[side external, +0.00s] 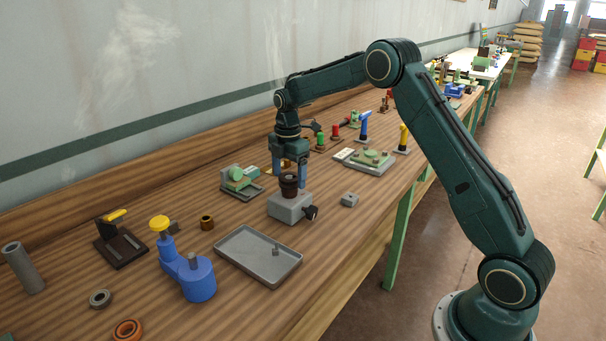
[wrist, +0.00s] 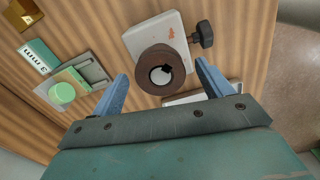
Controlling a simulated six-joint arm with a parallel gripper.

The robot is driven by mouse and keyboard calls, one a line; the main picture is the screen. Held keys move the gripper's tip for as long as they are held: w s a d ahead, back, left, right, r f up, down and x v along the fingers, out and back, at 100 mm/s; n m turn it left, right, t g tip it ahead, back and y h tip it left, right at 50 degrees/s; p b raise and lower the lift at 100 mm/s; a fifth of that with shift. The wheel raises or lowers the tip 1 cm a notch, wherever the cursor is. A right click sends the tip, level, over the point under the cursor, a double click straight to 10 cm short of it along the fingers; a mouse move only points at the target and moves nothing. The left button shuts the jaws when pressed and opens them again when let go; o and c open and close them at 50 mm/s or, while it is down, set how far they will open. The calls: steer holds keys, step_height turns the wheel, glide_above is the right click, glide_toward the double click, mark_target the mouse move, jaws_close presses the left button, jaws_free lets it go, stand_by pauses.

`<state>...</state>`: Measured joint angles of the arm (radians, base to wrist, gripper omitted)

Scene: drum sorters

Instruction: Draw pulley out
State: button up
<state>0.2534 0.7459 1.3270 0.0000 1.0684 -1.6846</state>
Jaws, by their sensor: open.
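The pulley is most likely the dark brown round piece (side external: 289,186) that sits upright on a light grey block (side external: 290,208) with a dark side knob (side external: 311,212). In the wrist view the brown piece (wrist: 161,70) shows from above as a ring around a pale shaft end with a dark notch. My gripper (side external: 289,178) points down over the block, with its blue fingers on either side of the brown piece. In the wrist view my gripper (wrist: 161,76) is open, with gaps between both fingers and the piece. Whether the fingers reach its full depth is hard to tell.
A grey tray (side external: 238,273) with a small grey part in it lies in front of the block. A small grey block (side external: 349,200) is to the right, a green-topped fixture (side external: 240,180) to the left. A blue stand with a yellow knob (side external: 160,224) stands further left.

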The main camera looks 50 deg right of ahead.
stand_by(0.4)
steer(key=c, duration=1.3)
steer(key=shift+r, duration=0.15)
step_height(320, 180, up, 20)
stand_by(0.5)
